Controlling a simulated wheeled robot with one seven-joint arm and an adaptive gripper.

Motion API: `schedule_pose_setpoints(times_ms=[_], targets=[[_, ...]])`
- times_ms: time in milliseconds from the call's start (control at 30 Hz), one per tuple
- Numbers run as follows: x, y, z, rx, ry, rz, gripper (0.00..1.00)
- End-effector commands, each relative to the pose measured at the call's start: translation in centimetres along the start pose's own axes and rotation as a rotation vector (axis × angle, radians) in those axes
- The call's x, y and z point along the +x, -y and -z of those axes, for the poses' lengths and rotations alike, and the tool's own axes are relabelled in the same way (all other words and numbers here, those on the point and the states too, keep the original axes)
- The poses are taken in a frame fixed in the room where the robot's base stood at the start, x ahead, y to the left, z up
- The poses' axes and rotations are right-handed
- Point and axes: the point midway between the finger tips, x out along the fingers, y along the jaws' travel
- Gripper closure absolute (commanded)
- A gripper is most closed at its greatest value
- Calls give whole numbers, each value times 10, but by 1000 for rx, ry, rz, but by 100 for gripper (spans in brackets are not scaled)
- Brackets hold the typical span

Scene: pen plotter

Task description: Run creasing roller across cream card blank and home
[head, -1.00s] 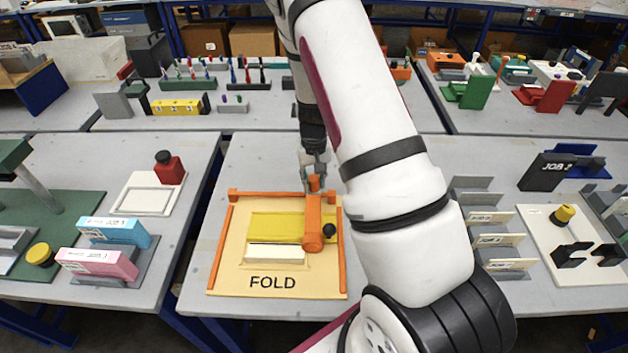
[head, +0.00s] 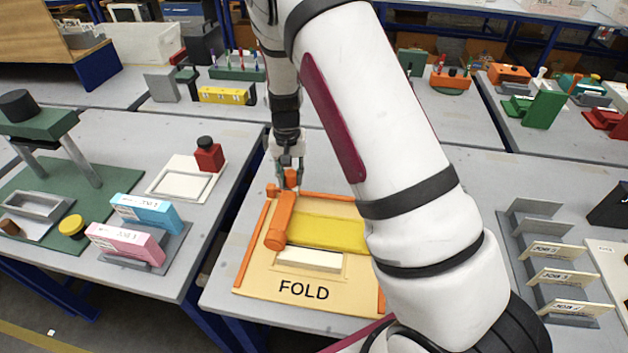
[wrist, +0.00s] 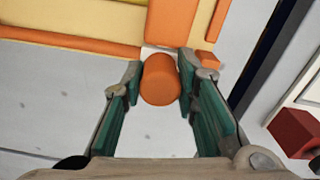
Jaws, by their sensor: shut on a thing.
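The orange creasing roller (head: 279,222) lies at the left side of the FOLD board (head: 345,298), its length running front to back. My gripper (head: 290,173) is at the roller's far end. In the wrist view my gripper (wrist: 160,76) is shut around the roller's orange round handle (wrist: 160,82), one finger on each side. A yellow plate (head: 328,233) lies right of the roller. The cream card blank (head: 310,259) shows as a pale strip in front of the yellow plate. My arm hides the board's right part.
Orange rails (head: 250,245) edge the board. A pink box (head: 127,245), a blue box (head: 147,213) and a red bottle (head: 208,155) stand on the left table. A grey rack (head: 545,255) stands at right. Bare table lies behind the board.

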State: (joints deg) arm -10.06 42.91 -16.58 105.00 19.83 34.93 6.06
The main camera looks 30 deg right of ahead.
Motion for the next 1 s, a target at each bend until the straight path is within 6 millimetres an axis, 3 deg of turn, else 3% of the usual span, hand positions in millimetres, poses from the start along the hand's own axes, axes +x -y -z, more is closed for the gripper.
schedule_pose_setpoints(times_ms=[200,633,667,733,1000], targets=[[1,26,6,0,0,1,100],[0,34,7,-1,-3,5,100],[0,34,7,-2,-3,5,70],[0,34,7,-2,-3,5,55],[0,31,6,0,-2,2,52]])
